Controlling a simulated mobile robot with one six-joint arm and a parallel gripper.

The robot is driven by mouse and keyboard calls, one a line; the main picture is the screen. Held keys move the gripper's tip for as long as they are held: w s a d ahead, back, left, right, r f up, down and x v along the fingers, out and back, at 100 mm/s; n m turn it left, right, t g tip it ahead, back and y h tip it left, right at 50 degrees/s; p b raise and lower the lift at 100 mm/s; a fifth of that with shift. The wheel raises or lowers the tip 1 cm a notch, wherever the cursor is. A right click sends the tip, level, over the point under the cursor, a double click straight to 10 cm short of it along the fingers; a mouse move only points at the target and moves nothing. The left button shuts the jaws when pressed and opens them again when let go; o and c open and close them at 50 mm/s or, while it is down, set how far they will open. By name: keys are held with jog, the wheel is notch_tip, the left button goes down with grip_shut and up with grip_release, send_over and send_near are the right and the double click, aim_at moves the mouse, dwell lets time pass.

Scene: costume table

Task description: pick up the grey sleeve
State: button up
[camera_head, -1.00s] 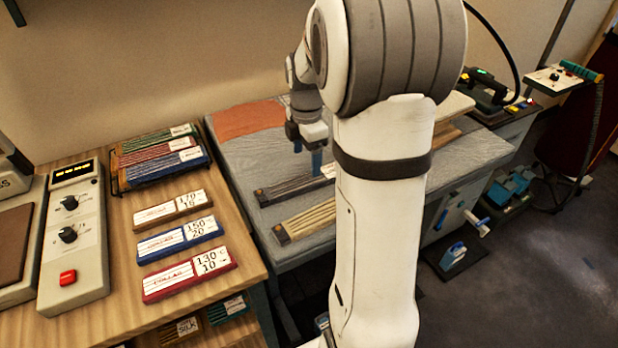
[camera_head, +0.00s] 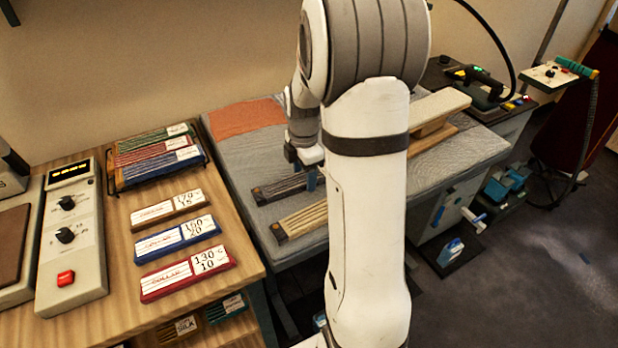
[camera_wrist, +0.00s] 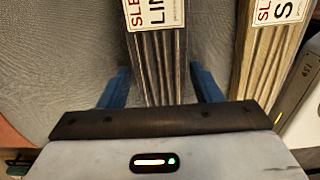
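The grey sleeve (camera_head: 282,188), a flat pleated strip with a dark end, lies on the grey padded ironing surface (camera_head: 240,165). In the wrist view the grey sleeve (camera_wrist: 160,62) runs up between my two blue fingers and carries a white label. My gripper (camera_wrist: 162,80) is open, with one finger on each side of the sleeve and small gaps showing. In the head view my gripper (camera_head: 311,179) is low at the sleeve's right part. My arm hides the sleeve's right end there.
A beige pleated sleeve (camera_head: 305,218) lies parallel in front, and also shows at right in the wrist view (camera_wrist: 258,65). An orange cloth (camera_head: 243,116) lies at the back left. A wooden sleeve board (camera_head: 440,108) stands to the right. Labelled bars lie on the left table.

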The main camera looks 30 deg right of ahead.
jog(key=c, duration=0.7)
